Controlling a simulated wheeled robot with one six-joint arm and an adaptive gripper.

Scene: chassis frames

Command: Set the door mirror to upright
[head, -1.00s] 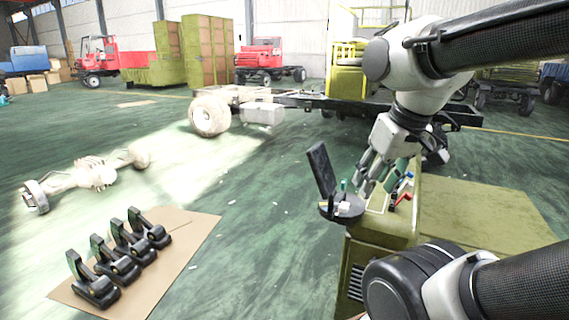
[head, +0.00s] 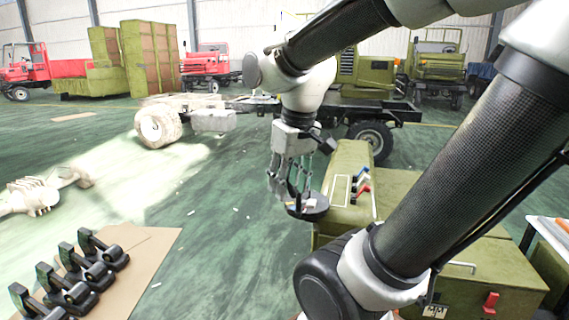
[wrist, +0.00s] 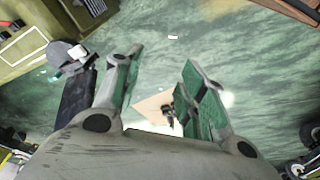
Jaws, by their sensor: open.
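A dark flat panel, which looks like the door mirror, shows in the wrist view (wrist: 77,98). It joins a round dark plate (head: 318,208) at the corner of a green cabinet. The plate, with small white and teal pieces on it, also shows in the wrist view (wrist: 62,52).
The green cabinet (head: 350,160) carries small red and blue items. Several black bracket-like parts (head: 75,265) stand on a cardboard sheet (head: 150,255) at lower left. A truck chassis (head: 240,105) stands behind. The floor left of the cabinet is mostly clear.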

